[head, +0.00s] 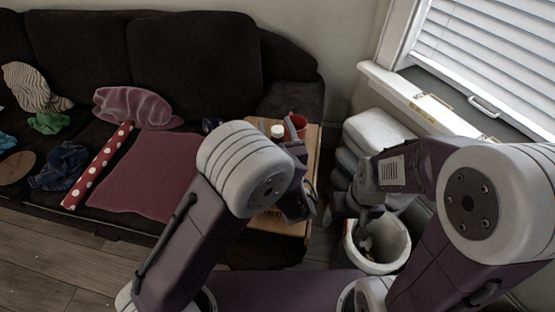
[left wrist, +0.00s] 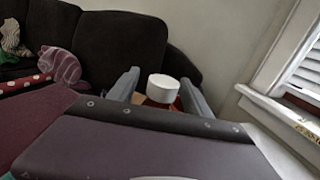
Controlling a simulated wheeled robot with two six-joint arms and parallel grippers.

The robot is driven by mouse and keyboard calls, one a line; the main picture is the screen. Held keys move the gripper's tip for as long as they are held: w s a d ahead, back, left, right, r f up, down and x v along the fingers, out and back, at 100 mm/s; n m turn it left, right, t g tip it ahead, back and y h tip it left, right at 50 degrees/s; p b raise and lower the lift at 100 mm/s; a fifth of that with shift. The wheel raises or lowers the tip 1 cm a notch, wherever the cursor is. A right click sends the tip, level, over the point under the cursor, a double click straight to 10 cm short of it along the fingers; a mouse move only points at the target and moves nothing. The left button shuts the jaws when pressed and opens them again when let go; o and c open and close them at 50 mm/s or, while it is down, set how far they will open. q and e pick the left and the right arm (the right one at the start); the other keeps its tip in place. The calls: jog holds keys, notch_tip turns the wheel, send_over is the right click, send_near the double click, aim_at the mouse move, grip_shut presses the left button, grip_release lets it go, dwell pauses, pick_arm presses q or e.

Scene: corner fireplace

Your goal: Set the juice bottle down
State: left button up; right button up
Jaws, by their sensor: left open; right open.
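The juice bottle shows its white cap (head: 277,131) at the wooden side table (head: 291,227), beside the sofa's right end. Most of its body is hidden behind my left arm. In the left wrist view the white cap (left wrist: 161,88) and a strip of reddish body show between the two fingers of my left gripper (left wrist: 159,92). My left gripper (head: 294,150) is open over the table, with a finger on each side of the bottle; contact cannot be told. My right gripper (head: 343,204) is open and empty, near the white bin.
A red cup (head: 296,126) stands close behind the bottle. A white bin (head: 379,248) stands on the floor right of the table, with stacked grey-white items (head: 372,130) behind it. The dark sofa (head: 195,65) holds clothes and a red dotted roll (head: 98,166).

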pick_arm(q)
grip_shut()
dwell(1.3)
